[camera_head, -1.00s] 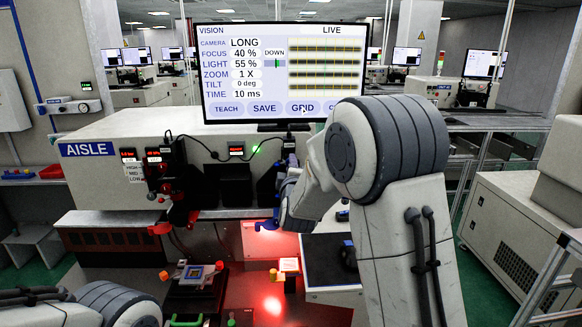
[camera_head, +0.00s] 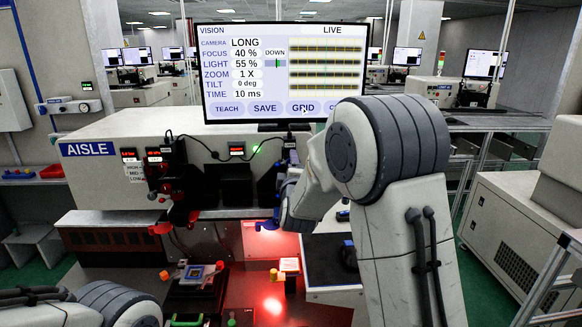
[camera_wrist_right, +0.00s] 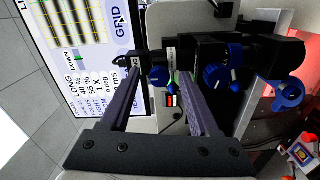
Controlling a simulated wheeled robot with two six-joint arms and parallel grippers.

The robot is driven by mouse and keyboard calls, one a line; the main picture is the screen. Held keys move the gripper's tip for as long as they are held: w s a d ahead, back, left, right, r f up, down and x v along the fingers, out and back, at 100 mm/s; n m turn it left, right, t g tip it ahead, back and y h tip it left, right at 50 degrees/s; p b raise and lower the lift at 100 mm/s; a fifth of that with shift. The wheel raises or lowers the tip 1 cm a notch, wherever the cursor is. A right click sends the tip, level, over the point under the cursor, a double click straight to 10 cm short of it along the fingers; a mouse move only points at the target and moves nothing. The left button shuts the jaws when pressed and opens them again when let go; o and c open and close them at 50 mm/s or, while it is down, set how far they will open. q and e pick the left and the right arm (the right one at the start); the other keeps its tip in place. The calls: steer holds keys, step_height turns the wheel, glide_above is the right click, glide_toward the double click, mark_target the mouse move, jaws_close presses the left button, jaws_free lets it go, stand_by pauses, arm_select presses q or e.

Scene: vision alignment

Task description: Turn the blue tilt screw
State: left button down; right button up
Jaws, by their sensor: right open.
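In the right wrist view, a small blue knob (camera_wrist_right: 160,76) on a dark mount shows between the fingertips of my right gripper (camera_wrist_right: 161,70). The two dark fingers are apart, one on each side of it; I cannot tell whether either touches it. No label tells me which is the tilt screw. In the head view, my right arm covers much of this area, with blue parts (camera_head: 285,213) showing beside it. My left gripper is out of view.
The monitor (camera_head: 270,75) shows TILT 0 deg and a live picture of horizontal bars. The pale AISLE machine housing (camera_head: 90,180) stands behind the work area. A red-and-black camera unit (camera_head: 170,180) is left of my right arm. A red-lit bench (camera_head: 250,290) holds small fixtures.

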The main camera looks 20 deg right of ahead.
steer(key=b+v, duration=0.3)
steer(key=v, duration=0.7)
steer(key=shift+s, duration=0.2)
steer(key=s+a+f+m+g+y, duration=0.1)
steer(key=s+a+f+g+y, duration=0.4)
steer(key=a, duration=0.4)
steer(key=s+a+f+m+g+y, duration=0.1)
steer(key=s+a+f+g+y, duration=0.2)
steer(key=s+a+f, duration=0.45)
steer(key=s+f+m+g+h, duration=0.2)
steer(key=s+g, duration=0.7)
steer(key=s, duration=1.2)
step_height(320, 180, down, 2)
steer(key=shift+a+f+m, duration=0.2)
steer(key=shift+a+m, duration=0.05)
steer(key=shift+m, duration=0.65)
